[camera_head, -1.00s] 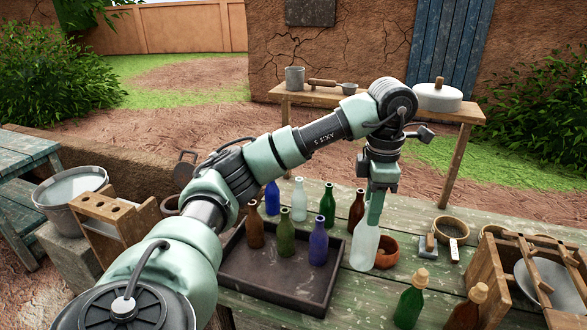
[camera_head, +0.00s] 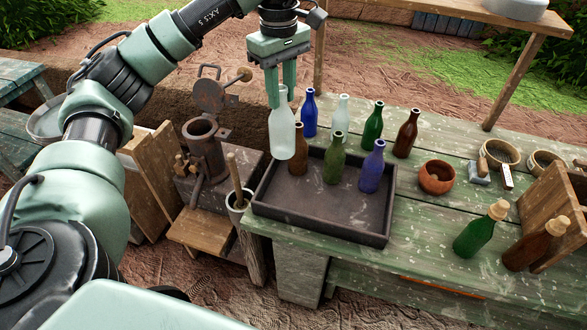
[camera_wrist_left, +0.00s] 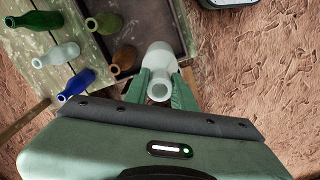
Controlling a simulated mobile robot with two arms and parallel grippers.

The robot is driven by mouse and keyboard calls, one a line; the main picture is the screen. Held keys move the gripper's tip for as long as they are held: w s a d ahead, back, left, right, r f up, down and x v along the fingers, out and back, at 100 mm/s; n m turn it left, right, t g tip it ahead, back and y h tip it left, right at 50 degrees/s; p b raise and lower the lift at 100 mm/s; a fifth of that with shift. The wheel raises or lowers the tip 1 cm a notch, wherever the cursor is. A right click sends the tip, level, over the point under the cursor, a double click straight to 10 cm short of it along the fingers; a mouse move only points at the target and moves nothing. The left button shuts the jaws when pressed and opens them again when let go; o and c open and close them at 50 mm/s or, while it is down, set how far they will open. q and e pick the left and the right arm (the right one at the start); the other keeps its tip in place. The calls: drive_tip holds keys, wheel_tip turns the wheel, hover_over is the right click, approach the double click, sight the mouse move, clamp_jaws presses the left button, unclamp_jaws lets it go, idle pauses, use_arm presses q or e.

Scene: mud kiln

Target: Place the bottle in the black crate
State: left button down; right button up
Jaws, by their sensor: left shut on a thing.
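My left gripper (camera_head: 281,96) is shut on the frosted white bottle (camera_head: 282,135) at its neck and holds it roughly upright. The bottle is at the back left corner of the black crate (camera_head: 320,228), a shallow dark tray on the green table. In the left wrist view, the bottle (camera_wrist_left: 158,58) sits between the fingers (camera_wrist_left: 160,92) beside the crate's edge. Its height above the crate is hard to tell. A brown bottle (camera_head: 298,158), a green bottle (camera_head: 334,165) and a violet bottle (camera_head: 372,172) stand in the crate. My right gripper is out of view.
Behind the crate stand a blue bottle (camera_head: 309,118), a clear bottle (camera_head: 341,118), a green bottle (camera_head: 373,128) and a brown bottle (camera_head: 406,138). A clay bowl (camera_head: 436,178) is to the right. The crate's front has free room. A metal grinder (camera_head: 206,150) stands left.

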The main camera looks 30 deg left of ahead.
sight(284, 141)
use_arm(q)
wheel_tip(284, 141, down, 13)
drive_tip(key=p, duration=0.3)
drive_tip(key=shift+d+f, duration=0.1)
drive_tip(key=shift+f, duration=0.1)
wheel_tip(284, 141, down, 5)
drive_tip(key=shift+r+p, duration=0.1)
drive_tip(key=shift+p, duration=0.4)
drive_tip(key=shift+d, duration=0.1)
drive_tip(key=c, duration=1.5)
unclamp_jaws()
drive_tip(key=o, duration=0.3)
drive_tip(key=shift+o, duration=0.2)
